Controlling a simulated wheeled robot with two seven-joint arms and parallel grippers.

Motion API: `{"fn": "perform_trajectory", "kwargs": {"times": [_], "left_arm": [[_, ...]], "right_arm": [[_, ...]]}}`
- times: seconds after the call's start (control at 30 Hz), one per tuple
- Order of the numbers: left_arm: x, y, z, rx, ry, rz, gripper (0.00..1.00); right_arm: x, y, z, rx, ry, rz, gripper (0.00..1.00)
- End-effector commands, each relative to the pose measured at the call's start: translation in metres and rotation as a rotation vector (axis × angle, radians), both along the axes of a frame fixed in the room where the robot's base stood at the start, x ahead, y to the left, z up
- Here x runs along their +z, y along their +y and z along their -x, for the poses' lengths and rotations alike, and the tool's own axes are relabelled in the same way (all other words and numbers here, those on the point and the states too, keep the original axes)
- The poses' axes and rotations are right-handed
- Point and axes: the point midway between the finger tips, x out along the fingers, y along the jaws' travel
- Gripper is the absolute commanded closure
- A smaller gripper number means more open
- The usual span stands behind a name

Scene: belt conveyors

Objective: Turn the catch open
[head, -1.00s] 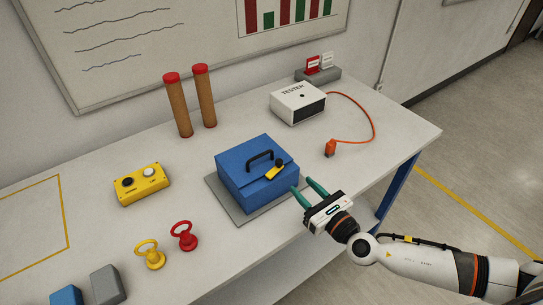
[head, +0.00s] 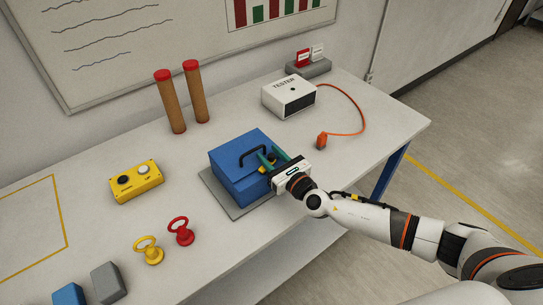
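A blue box (head: 232,178) with a black carry handle (head: 253,155) on its lid sits on a grey mat (head: 217,194) on the table. The yellow catch (head: 264,169) is on the box's right front side, partly hidden by my gripper. My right gripper (head: 268,161) has its green fingers at the catch, one to each side of it as far as shows. The fingers look apart; whether they touch the catch cannot be made out. My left gripper is out of view.
A yellow two-button box (head: 136,181) stands left of the blue box. Yellow (head: 149,250) and red (head: 181,231) ring-topped pieces stand in front. A white tester (head: 288,96) with an orange cable (head: 363,112) is behind right. Two brown posts (head: 171,104) stand at the back.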

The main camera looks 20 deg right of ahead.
Motion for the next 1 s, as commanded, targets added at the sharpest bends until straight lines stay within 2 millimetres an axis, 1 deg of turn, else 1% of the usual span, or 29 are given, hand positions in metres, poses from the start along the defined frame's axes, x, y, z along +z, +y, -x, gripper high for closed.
{"fn": "perform_trajectory", "kwargs": {"times": [0.03,0.07,0.2,0.3,0.37,0.43,0.6,0.67,0.8,1.0], "left_arm": [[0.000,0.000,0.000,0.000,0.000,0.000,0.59],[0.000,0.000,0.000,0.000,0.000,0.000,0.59],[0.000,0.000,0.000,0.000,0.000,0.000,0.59],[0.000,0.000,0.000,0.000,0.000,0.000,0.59],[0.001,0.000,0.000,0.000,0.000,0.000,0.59],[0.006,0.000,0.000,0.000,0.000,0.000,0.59],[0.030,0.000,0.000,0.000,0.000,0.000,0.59],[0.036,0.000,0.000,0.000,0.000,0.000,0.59],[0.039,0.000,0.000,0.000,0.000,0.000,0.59],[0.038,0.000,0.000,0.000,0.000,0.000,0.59]], "right_arm": [[0.000,0.000,0.000,0.000,0.000,0.000,0.60],[0.000,0.000,0.000,0.000,0.000,0.000,0.64],[0.000,0.000,0.000,0.000,0.000,0.000,0.87],[0.000,0.000,0.000,0.000,0.000,0.000,1.00],[0.000,0.000,0.001,-0.002,0.000,0.000,1.00],[0.002,0.000,0.001,-0.016,0.001,-0.002,1.00],[0.006,0.000,0.005,-0.132,0.001,-0.007,1.00],[0.005,-0.001,0.007,-0.183,0.003,-0.007,1.00],[0.002,-0.003,0.009,-0.258,0.001,-0.002,1.00],[0.001,-0.004,0.009,-0.270,-0.002,-0.001,1.00]]}}
